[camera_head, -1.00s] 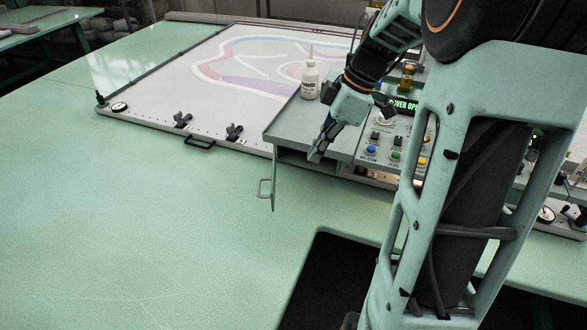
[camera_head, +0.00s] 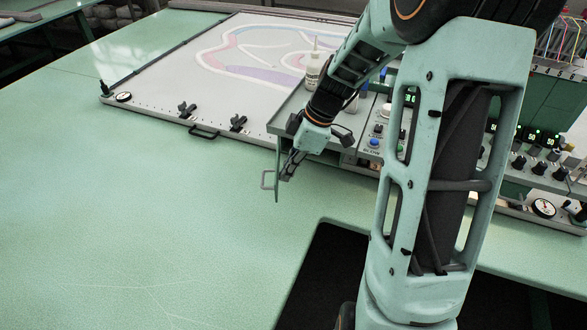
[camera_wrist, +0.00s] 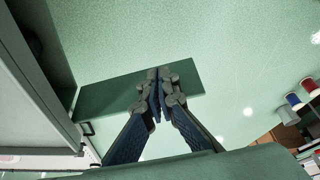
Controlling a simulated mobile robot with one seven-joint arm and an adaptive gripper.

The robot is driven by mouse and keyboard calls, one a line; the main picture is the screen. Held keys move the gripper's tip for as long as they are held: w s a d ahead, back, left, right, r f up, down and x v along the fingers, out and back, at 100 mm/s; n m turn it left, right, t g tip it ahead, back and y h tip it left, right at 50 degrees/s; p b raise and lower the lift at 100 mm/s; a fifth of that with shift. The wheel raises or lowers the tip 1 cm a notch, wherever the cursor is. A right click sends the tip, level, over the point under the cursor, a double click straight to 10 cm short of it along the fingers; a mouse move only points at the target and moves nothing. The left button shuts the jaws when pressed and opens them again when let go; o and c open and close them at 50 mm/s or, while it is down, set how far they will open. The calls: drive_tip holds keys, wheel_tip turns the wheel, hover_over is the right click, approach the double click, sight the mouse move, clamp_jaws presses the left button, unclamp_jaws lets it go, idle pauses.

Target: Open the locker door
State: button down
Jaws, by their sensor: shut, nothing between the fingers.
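The locker door (camera_head: 277,186) is a thin green panel at the left end of the grey-topped locker (camera_head: 291,120). It stands swung out from the front, seen nearly edge-on, with a pale handle (camera_head: 265,180) on its left face. My gripper (camera_head: 287,178) is shut and empty, low on the right, inner side of the door, close to it. In the wrist view, my shut fingertips (camera_wrist: 158,73) overlap the green door panel (camera_wrist: 110,96); I cannot tell whether they touch it. The locker's dark opening (camera_wrist: 52,45) shows at the left there. My arm hides part of the locker.
A white tufting frame (camera_head: 160,110) with clamps and a black handle (camera_head: 203,132) lies behind. A white bottle (camera_head: 313,70) stands on the locker top. A control panel (camera_head: 375,142) is to the right. The green table (camera_head: 130,210) is clear in front and left.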

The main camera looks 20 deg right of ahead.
sight(263, 178)
idle(0.3)
drive_tip(key=a+m+b, duration=0.1)
drive_tip(key=a, duration=0.1)
drive_tip(key=w+a+m+t+b, duration=0.1)
drive_tip(key=m, duration=0.1)
drive_tip(key=a+m+b, duration=0.1)
drive_tip(key=a+b, duration=0.1)
drive_tip(key=shift+w+a+m+t+h, duration=0.3)
drive_tip(key=shift+w+a+m+h, duration=0.05)
drive_tip(key=shift+m+h, duration=0.05)
drive_tip(key=shift+w+a+m+b, duration=0.45)
drive_tip(key=shift+w+a+m, duration=0.25)
drive_tip(key=shift+w+a, duration=0.45)
drive_tip(key=shift+s+a, duration=0.1)
drive_tip(key=shift+s, duration=0.1)
